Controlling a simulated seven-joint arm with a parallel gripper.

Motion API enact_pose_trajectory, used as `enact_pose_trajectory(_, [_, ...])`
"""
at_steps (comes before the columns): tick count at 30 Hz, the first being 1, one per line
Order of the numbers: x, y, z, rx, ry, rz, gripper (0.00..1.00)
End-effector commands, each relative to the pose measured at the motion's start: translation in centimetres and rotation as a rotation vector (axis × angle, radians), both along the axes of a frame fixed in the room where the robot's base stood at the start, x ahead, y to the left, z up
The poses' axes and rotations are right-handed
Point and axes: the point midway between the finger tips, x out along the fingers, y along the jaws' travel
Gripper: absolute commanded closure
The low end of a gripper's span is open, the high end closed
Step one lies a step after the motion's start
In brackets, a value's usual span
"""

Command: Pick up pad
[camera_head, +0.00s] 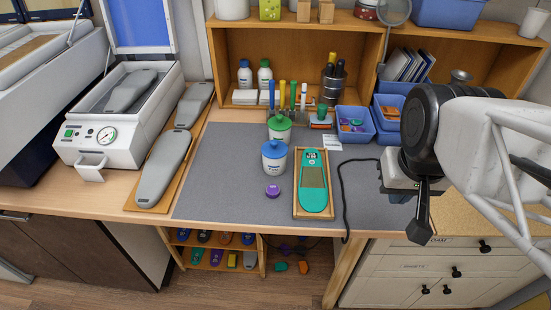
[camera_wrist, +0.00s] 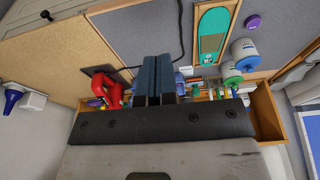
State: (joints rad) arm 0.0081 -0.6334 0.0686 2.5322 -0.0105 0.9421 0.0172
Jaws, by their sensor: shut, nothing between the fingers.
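A teal insole (camera_head: 314,199) with a brownish rectangular patch (camera_head: 314,177) lies in a shallow wooden tray (camera_head: 329,190) on the grey mat. The insole also shows in the wrist view (camera_wrist: 212,35). A small purple round disc (camera_head: 273,191) lies on the mat left of the tray, and it also shows in the wrist view (camera_wrist: 253,21). I cannot tell which of these is the pad. My gripper (camera_head: 417,235) points down over the right side of the bench, well right of the tray. In the wrist view its two fingers (camera_wrist: 157,62) are together and empty.
A blue-lidded jar (camera_head: 274,160) and a green-lidded jar (camera_head: 279,130) stand behind the disc. Blue bins (camera_head: 355,135) and a wooden shelf (camera_head: 300,50) stand at the back. A black cable (camera_head: 345,195) runs right of the tray. The mat's front left (camera_head: 220,190) is clear.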

Motion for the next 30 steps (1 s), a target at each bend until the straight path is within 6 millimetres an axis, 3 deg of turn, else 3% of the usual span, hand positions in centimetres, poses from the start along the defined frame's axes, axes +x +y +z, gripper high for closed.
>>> enact_pose_trajectory(2, [0.0, 0.0, 0.0, 0.0, 0.0, 0.0, 0.91])
enact_pose_trajectory(14, [0.0, 0.0, 0.0, 0.0, 0.0, 0.0, 0.3])
enact_pose_trajectory(24, [0.1, 0.1, 0.0, 0.002, 0.001, -0.005, 0.28])
enact_pose_trajectory(30, [1.2, 0.8, -0.3, 0.028, 0.011, -0.064, 0.28])
